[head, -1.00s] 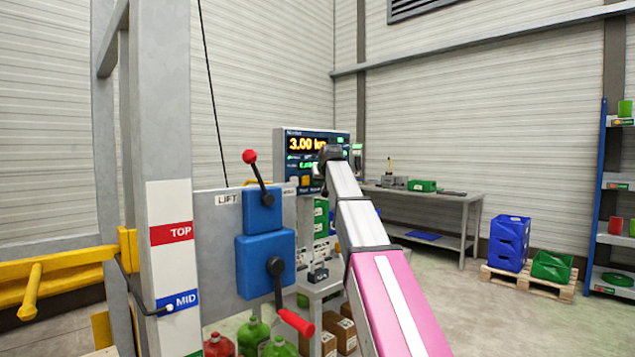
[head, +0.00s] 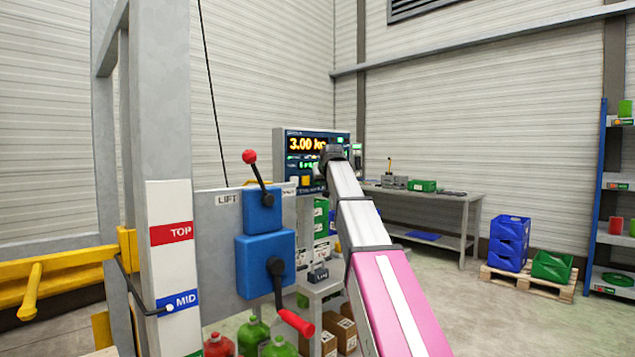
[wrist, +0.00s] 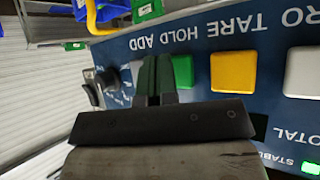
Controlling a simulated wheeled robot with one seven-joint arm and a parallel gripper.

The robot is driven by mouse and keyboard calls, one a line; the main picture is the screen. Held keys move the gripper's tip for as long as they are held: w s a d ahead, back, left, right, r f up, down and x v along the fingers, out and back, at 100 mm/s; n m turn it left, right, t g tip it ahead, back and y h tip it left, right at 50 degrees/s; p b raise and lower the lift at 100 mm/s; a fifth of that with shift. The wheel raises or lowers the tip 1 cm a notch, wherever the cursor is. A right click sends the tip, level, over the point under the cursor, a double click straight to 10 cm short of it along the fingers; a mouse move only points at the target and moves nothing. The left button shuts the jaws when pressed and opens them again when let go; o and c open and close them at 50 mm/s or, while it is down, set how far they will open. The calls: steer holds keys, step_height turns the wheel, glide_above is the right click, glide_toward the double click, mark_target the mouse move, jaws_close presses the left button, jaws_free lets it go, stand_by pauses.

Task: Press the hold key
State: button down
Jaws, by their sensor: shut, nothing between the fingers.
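The scale panel (head: 283,155) is a dark blue box with a lit display (head: 304,144) reading 3.00 and part of a unit. In the wrist view its keys appear upside down. The green hold key (wrist: 186,70) is under the HOLD label, between the yellow tare key (wrist: 233,72) and a pale key (wrist: 135,72) by ADD. My gripper (head: 329,153) is in front of the panel. In the wrist view my gripper (wrist: 162,60) is shut and empty, its tips over the left part of the green key. I cannot tell whether they touch it.
A lift post with a blue lever box (head: 265,265) and red-tipped levers stands at the left. A workbench (head: 435,195) stands behind my arm. Blue crates (head: 510,243) sit on a pallet at right. The floor between is clear.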

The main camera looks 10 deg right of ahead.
steer(key=shift+s+d, duration=0.15)
steer(key=shift+s, duration=0.1)
steer(key=shift+d, duration=0.1)
steer(key=s+d, duration=0.1)
steer(key=s, duration=0.1)
steer(key=s+d, duration=0.1)
steer(key=s, duration=0.1)
steer(key=shift+d, duration=0.4)
steer(key=shift+s, duration=0.1)
stand_by(0.6)
